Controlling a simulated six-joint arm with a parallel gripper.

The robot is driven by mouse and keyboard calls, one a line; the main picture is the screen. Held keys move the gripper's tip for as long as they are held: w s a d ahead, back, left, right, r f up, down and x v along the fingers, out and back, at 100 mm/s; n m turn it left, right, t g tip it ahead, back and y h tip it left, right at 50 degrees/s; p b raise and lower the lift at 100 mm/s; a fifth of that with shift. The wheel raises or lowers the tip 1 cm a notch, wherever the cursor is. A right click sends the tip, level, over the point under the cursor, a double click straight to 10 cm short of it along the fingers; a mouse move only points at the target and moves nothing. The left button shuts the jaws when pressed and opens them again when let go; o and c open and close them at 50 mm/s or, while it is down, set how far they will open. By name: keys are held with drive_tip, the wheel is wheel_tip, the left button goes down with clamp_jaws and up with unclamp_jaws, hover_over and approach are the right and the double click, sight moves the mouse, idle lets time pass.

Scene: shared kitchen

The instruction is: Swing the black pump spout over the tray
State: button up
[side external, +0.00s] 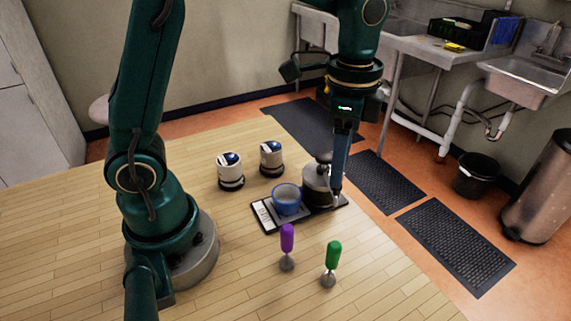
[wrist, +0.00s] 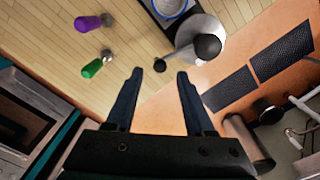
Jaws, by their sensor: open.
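A grey metal pump pot (side external: 316,187) with a black top stands at the right end of a black tray (side external: 262,217). It also shows in the wrist view (wrist: 187,27), where its black spout (wrist: 160,66) points to the lower left, with its tip over bare wood outside the tray (wrist: 152,14). A blue cup (side external: 287,201) stands on the tray to the left of the pot. My gripper (side external: 337,192) is beside the pot. In the wrist view its open fingers (wrist: 160,73) appear on either side of the spout tip; contact cannot be told.
Two white canisters (side external: 230,170) (side external: 271,158) with dark bases stand behind the tray. A purple-handled tool (side external: 287,240) and a green-handled tool (side external: 332,257) stand upright in front of it. The table's right edge is close to the pot. The front left of the wooden top is clear.

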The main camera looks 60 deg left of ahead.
drive_tip(key=shift+f, duration=1.5)
clamp_jaws()
